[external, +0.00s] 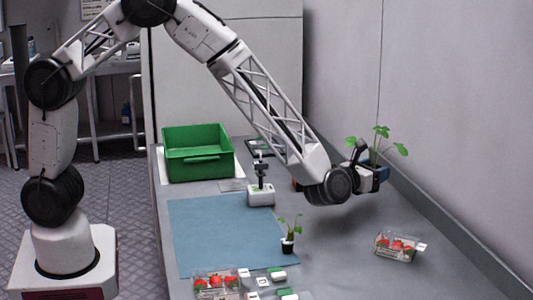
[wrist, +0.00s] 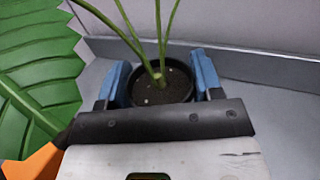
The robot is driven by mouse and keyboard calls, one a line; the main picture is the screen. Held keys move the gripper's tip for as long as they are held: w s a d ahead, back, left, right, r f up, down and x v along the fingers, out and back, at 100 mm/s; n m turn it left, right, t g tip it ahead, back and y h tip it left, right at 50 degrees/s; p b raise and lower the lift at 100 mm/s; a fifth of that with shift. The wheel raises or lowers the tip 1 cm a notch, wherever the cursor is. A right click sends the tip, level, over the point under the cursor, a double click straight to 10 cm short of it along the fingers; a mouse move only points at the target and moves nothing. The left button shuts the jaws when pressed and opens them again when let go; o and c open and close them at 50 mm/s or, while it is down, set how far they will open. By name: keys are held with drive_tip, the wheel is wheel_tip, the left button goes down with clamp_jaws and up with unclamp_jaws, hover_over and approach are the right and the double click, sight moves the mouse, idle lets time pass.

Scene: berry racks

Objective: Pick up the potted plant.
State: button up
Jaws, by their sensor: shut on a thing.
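A potted plant (external: 380,146) with green leaves and stems is held at the end of my arm, at the right of the external view. Its black pot (wrist: 162,88) with dark soil sits between the blue fingers of my gripper (wrist: 160,84) in the wrist view. My gripper is shut on the pot, one finger on each side. In the external view the gripper (external: 372,176) appears raised above the grey table, and the pot is mostly hidden by the fingers. A second, smaller potted plant (external: 288,245) stands upright on the table by the right edge of the blue mat.
A green crate (external: 198,168) stands at the back left. A blue mat (external: 215,225) covers the table's left part. A clear box of red berries (external: 395,248) lies at the right, another (external: 217,285) at the front. Small white-and-green items lie near the front. A wall borders the right side.

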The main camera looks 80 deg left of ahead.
drive_tip(key=s+a+r, duration=0.1)
drive_tip(key=s+a, duration=0.1)
drive_tip(key=s, duration=1.1)
drive_tip(key=shift+a+r, duration=0.15)
drive_tip(key=shift+a, duration=0.1)
